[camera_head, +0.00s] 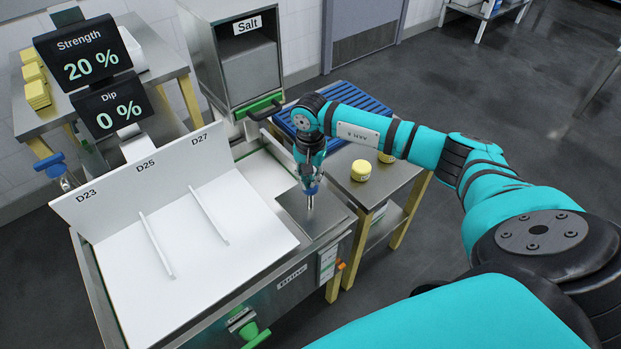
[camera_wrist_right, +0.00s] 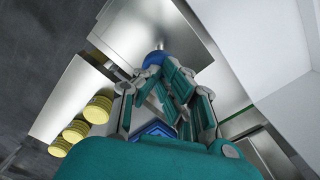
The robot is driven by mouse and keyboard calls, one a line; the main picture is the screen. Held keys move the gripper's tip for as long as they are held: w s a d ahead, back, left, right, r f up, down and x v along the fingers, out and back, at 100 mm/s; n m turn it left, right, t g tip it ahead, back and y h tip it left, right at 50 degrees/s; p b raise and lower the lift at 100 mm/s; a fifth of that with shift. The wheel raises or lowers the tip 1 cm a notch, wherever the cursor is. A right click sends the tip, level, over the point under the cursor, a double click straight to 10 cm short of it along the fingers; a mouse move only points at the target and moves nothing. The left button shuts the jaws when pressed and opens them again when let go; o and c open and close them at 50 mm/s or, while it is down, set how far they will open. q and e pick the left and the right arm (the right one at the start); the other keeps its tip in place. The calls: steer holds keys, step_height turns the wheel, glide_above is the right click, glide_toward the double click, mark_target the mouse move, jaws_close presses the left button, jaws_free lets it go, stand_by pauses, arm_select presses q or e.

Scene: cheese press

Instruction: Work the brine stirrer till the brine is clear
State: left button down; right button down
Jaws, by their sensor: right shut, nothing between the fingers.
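The brine stirrer shows as a blue knob (camera_head: 311,188) on a short metal rod, upright over a grey metal plate (camera_head: 331,213) at the right end of the brine vat (camera_head: 291,281). My right gripper (camera_head: 309,178) is directly above the knob, pointing down. In the right wrist view the shut, empty fingers (camera_wrist_right: 178,82) lie close to the blue knob (camera_wrist_right: 155,60); whether they touch it I cannot tell. The strength display (camera_head: 92,64) reads 20 % and the dip display (camera_head: 118,107) reads 0 %. The brine itself is hidden. My left gripper is not in view.
A white board (camera_head: 190,240) marked D23, D25 and D27 covers most of the vat. The salt hopper (camera_head: 247,70) with a green-edged drawer stands behind it. Open floor lies at right.

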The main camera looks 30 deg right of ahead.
steer(key=shift+s+f+b, duration=0.1)
steer(key=shift+f+b, duration=0.65)
steer(key=shift+f, duration=0.35)
steer(key=shift+r+p, duration=1.6)
steer(key=shift+r, duration=1.15)
steer(key=shift+f, duration=0.15)
steer(key=shift+f+b, duration=2.55)
steer(key=shift+f, duration=0.1)
steer(key=shift+r, duration=0.15)
